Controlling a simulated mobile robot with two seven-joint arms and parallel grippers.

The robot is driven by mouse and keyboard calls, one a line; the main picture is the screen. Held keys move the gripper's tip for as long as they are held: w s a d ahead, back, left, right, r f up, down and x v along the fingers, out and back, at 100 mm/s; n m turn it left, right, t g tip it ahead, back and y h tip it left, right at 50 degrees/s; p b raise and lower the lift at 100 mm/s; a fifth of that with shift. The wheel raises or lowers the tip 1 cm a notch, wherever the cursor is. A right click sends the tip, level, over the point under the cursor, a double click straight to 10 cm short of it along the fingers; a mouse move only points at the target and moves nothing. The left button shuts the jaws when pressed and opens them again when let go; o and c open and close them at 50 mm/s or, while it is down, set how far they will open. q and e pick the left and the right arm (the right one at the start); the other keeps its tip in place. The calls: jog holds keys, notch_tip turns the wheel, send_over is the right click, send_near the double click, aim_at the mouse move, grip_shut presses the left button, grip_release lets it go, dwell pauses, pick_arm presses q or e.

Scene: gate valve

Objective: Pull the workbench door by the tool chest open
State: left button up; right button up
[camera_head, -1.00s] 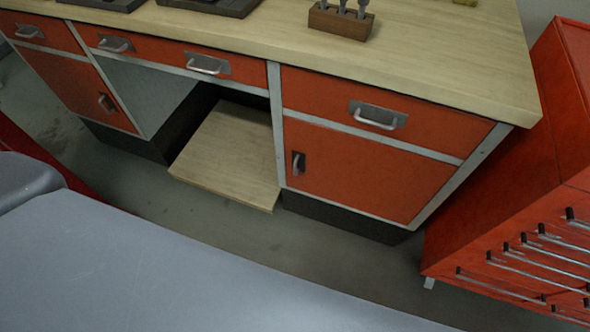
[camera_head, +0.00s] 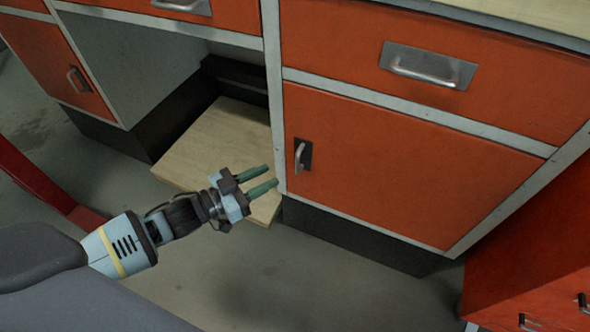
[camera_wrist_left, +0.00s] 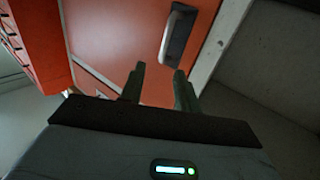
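The workbench door (camera_head: 390,165) is an orange panel in a grey frame, beside the red tool chest (camera_head: 530,260). It looks shut. Its upright metal handle (camera_head: 300,155) on a dark plate sits near the door's left edge. My left gripper (camera_head: 264,178) is open and empty, its two green fingers pointing at the cabinet, left of and a little below the handle, apart from it. In the left wrist view the handle (camera_wrist_left: 178,36) shows beyond the open fingers on the door (camera_wrist_left: 110,40). My right gripper is not in view.
A drawer with a handle (camera_head: 428,68) is above the door. Left of the door is an open bay with a wooden board (camera_head: 215,145) low down. Another orange door (camera_head: 50,55) is at the far left. The floor (camera_head: 330,280) in front is clear.

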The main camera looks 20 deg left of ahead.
pick_arm(q)
jog(key=shift+w+a, duration=0.1)
jog(key=shift+w, duration=0.4)
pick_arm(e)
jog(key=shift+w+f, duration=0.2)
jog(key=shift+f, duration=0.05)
